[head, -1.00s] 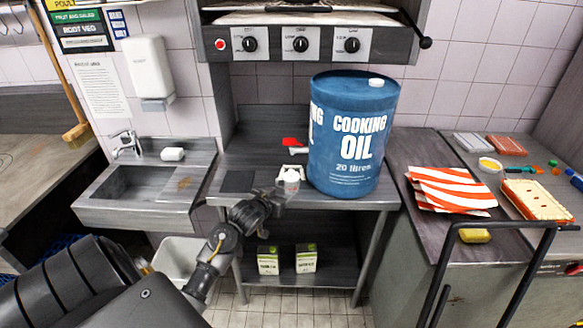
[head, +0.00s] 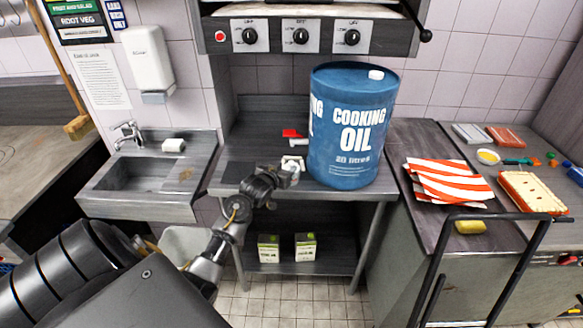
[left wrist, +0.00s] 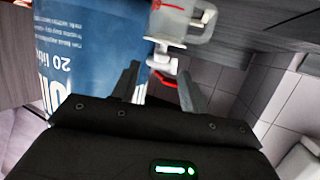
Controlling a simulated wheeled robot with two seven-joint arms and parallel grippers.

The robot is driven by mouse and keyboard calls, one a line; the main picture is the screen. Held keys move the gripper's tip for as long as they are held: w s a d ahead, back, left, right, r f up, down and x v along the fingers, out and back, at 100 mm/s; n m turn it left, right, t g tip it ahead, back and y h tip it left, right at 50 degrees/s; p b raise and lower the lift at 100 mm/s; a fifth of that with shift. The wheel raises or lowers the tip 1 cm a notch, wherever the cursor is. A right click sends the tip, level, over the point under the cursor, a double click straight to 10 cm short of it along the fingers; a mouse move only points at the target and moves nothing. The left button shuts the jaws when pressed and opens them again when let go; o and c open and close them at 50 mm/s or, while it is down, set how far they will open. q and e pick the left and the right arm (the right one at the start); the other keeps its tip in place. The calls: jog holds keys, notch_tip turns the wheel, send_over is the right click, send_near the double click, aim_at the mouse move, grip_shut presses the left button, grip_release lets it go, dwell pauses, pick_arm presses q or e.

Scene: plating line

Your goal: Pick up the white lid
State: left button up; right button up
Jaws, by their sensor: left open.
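The white lid (head: 292,162) shows small on the middle counter, left of the blue drum. In the left wrist view the white lid, with a knob (left wrist: 162,62), appears at the rim of a clear jug (left wrist: 188,22) with red marks. My left gripper (head: 286,177) reaches over the counter beside the drum and partly hides the jug in the head view. In the left wrist view its two fingers (left wrist: 158,75) are open, with the knob seen between or just beyond the tips. I cannot tell whether they touch it. My right gripper is not in view.
The blue cooking oil drum (head: 352,130) stands close on the right of my left gripper. A red and white item (head: 293,134) lies behind on the counter. A sink (head: 145,178) is at left; striped cloths (head: 445,182) lie at right. A grill hangs above.

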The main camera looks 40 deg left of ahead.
aim_at(290, 164)
pick_arm(q)
jog(key=p+x, duration=0.1)
jog(key=x, duration=0.3)
jog(key=shift+w+a+p, duration=0.1)
jog(key=shift+p, duration=0.2)
jog(key=shift+w+a+f, duration=0.1)
jog(key=shift+w+f, duration=0.15)
grip_shut()
